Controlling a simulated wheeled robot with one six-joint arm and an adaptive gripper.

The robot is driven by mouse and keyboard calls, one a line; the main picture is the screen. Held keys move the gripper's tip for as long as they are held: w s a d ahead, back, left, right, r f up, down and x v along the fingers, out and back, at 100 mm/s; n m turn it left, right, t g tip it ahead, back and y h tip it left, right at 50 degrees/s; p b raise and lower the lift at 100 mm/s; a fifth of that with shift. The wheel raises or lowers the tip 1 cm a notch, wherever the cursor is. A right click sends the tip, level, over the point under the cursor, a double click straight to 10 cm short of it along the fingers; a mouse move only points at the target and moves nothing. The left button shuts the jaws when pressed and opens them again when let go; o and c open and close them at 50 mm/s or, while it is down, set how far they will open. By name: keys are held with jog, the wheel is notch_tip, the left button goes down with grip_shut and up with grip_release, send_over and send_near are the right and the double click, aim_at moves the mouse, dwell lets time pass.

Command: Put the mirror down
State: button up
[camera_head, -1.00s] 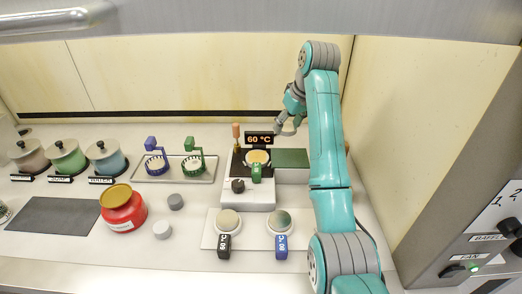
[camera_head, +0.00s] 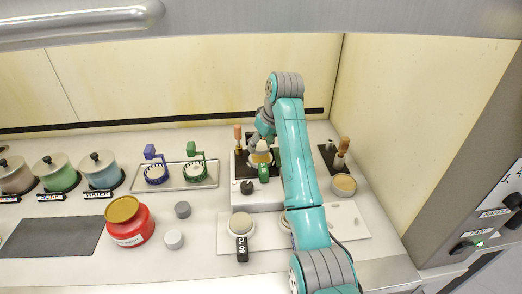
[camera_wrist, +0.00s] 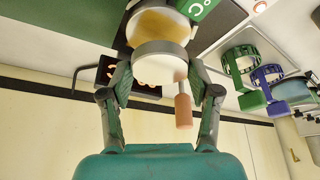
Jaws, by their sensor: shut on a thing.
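My gripper (camera_wrist: 160,90) is shut on a round, pale, metal-rimmed disc (camera_wrist: 160,64), which I take to be the mirror. In the head view my gripper (camera_head: 264,140) is over the back of the raised stand, and the held disc is small there. Just beyond the held disc in the wrist view is a round cup with a golden top (camera_wrist: 160,27). It sits on the dark top of the stand (camera_head: 239,165). The wrist view does not show whether the two touch. A green tag (camera_head: 263,173) is at the stand's front.
An orange-handled tool (camera_head: 238,132) stands beside the held disc. A white plate (camera_head: 345,222) carries a disc (camera_head: 241,223) with a black tag; another is partly behind my arm. A tray (camera_head: 182,184) holds blue and green fixtures. A red jar (camera_head: 128,228) stands left.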

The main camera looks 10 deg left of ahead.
aim_at(263, 147)
jog(key=shift+f, duration=1.45)
jog(key=shift+f, duration=0.15)
jog(key=o, duration=1.2)
jog(key=shift+o, duration=0.2)
